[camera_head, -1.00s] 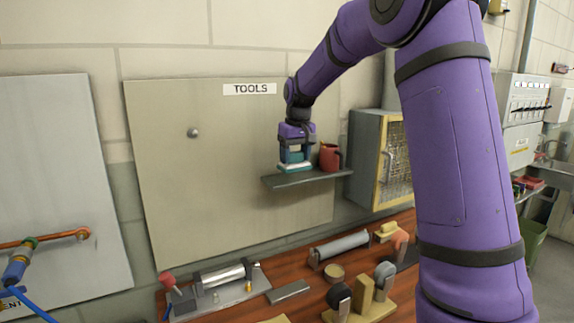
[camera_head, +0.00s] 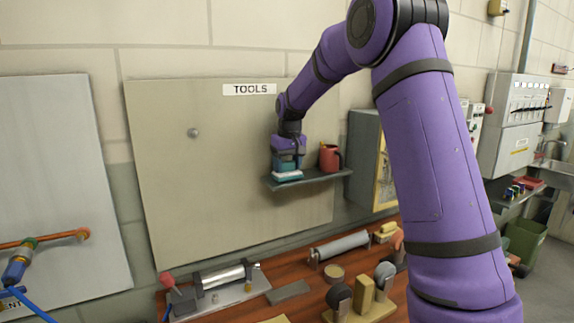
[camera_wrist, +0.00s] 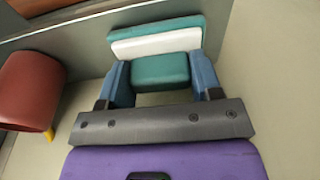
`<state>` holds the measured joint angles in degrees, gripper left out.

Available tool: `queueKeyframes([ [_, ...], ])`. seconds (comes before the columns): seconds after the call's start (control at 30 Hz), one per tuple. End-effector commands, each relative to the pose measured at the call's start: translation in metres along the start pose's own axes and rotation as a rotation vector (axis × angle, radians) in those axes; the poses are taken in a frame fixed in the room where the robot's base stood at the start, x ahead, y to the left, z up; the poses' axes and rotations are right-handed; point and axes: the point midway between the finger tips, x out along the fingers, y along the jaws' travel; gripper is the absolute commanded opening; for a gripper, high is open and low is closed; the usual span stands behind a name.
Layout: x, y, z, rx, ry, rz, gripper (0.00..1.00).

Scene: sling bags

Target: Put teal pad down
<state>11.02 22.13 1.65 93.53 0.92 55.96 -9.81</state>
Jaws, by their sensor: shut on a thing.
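The teal pad (camera_head: 287,176) is a teal block with a white layer and a teal far layer; it shows more closely in the wrist view (camera_wrist: 160,69). My gripper (camera_head: 287,162) is shut on its near teal block, with one blue finger on each side in the wrist view (camera_wrist: 160,82). The pad appears at the left end of the small dark shelf (camera_head: 325,177), overlapping its front left corner in the head view. I cannot tell whether it touches the shelf. Its underside is hidden.
A red mug (camera_head: 329,158) with things in it stands on the shelf right of the pad, close to my gripper. The TOOLS board (camera_head: 225,140) is behind, with a knob (camera_head: 193,132). A wooden workbench (camera_head: 255,305) with several tools lies below.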

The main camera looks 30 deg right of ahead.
Motion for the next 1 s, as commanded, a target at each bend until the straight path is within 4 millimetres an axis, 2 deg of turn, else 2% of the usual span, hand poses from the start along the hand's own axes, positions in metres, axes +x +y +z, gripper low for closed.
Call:
queueKeyframes([
  [0.07, 0.002, 0.000, 0.000, 0.000, 0.000, 0.000, 0.37],
  [0.1, 0.003, 0.000, 0.000, 0.000, 0.000, 0.000, 0.61],
  [0.2, 0.003, 0.000, 0.000, 0.000, 0.000, 0.000, 0.84],
  [0.57, -0.004, 0.000, 0.000, 0.000, 0.000, 0.000, 0.84],
  [0.67, -0.016, 0.000, 0.000, 0.000, 0.002, 0.000, 0.84],
  [1.0, -0.084, 0.000, -0.001, 0.000, 0.002, 0.001, 0.84],
])
